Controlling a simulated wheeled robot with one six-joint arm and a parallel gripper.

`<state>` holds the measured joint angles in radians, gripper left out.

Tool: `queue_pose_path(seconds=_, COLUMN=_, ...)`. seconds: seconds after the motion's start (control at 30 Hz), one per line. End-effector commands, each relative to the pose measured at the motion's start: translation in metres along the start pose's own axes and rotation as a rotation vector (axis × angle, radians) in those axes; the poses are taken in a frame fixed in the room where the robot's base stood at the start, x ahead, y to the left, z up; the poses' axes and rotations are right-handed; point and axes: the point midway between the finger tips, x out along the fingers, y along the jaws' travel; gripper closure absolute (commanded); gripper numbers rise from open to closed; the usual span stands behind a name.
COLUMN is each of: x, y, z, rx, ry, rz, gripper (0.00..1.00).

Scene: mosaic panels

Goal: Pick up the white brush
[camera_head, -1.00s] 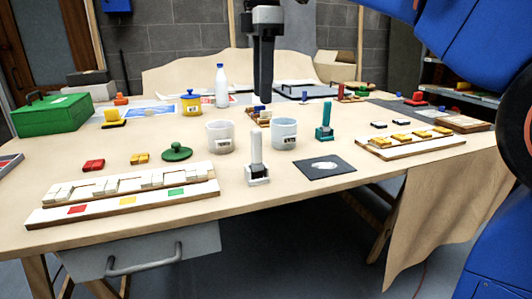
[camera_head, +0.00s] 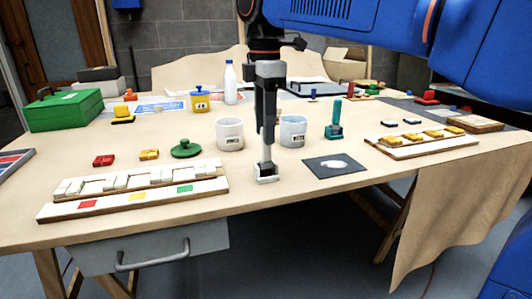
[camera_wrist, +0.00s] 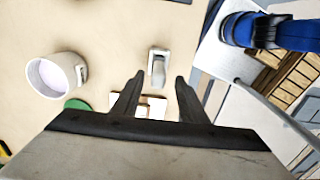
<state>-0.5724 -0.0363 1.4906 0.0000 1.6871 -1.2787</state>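The white brush (camera_head: 265,165) stands upright in a small white holder (camera_head: 266,179) near the table's front edge. In the head view my gripper (camera_head: 266,148) hangs straight down in front of it and hides most of its handle. In the wrist view the brush (camera_wrist: 158,68) shows as a pale shape just beyond the tips, lined up between the two fingers. My gripper (camera_wrist: 160,78) is open there, with nothing between its fingers. I cannot tell the exact gap from fingertips to brush.
Two pale cups (camera_head: 230,134) stand behind the brush. A dark square mat (camera_head: 334,166) with a white patch lies to its right. A white tile panel (camera_head: 135,190) and a green lid (camera_head: 186,149) are to the left. Bare table surrounds the holder.

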Motion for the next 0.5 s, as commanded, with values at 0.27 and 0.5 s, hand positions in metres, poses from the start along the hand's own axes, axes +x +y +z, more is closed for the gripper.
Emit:
queue_pose_path(seconds=0.27, x=0.018, y=0.001, z=0.002, rx=0.001, ry=0.0, rz=-0.001, gripper=0.61)
queue_pose_path(seconds=0.5, x=0.05, y=0.003, z=0.004, rx=0.0, ry=0.0, rz=-0.002, gripper=0.61)
